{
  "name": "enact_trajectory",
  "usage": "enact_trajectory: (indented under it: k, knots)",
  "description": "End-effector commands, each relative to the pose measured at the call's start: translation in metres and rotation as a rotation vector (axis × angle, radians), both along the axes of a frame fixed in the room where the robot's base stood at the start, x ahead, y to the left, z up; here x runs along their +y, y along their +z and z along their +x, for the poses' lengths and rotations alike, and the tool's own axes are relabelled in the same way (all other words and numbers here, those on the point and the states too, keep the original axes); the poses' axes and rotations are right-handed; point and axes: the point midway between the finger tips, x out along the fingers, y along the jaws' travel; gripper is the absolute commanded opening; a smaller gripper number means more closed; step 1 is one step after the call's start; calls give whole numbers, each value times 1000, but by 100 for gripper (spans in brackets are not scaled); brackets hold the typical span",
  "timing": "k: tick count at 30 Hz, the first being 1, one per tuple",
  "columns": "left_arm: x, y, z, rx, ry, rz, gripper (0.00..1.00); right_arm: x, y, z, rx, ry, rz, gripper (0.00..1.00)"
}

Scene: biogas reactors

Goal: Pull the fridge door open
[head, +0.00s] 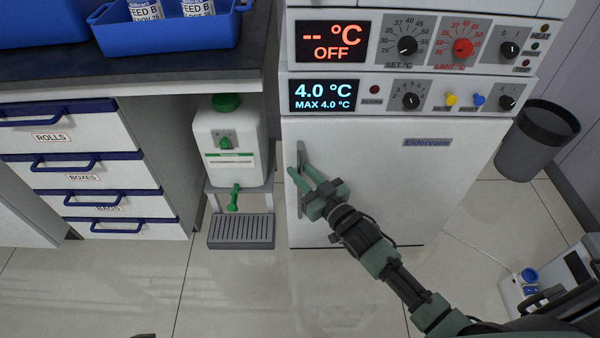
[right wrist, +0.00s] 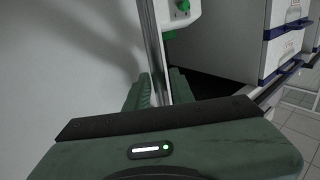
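The white fridge door (head: 378,205) is shut, under the blue "4.0 °C" display on the right side of the head view. Its upright grey handle (head: 300,156) is at the door's left edge. My right gripper (head: 299,172) is at the handle, with one finger on each side. In the right wrist view the handle bar (right wrist: 155,45) runs down between the two green fingers (right wrist: 158,92), which look closed against it. The fingertips' far ends are partly hidden. My left gripper is not in view.
A white canister (head: 228,150) stands on a rack with a grey drip tray (head: 240,231) left of the fridge. Further left are drawers (head: 75,140) under a dark counter. A dark bin (head: 538,140) stands right of the fridge.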

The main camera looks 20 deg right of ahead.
Motion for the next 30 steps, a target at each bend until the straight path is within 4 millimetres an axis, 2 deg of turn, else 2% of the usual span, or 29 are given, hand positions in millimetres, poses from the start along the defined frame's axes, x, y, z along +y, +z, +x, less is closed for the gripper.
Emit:
enact_trajectory:
  k: [9, 10, 12, 30]
  knots:
    - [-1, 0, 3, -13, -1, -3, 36, 1, 0, 4, 2, 0, -1, 23]
    - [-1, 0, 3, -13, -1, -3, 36, 1, 0, 4, 2, 0, -1, 18]
    - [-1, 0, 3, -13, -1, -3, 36, 1, 0, 4, 2, 0, -1, 0]
    - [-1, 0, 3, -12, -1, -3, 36, 1, 0, 4, 2, 0, -1, 0]
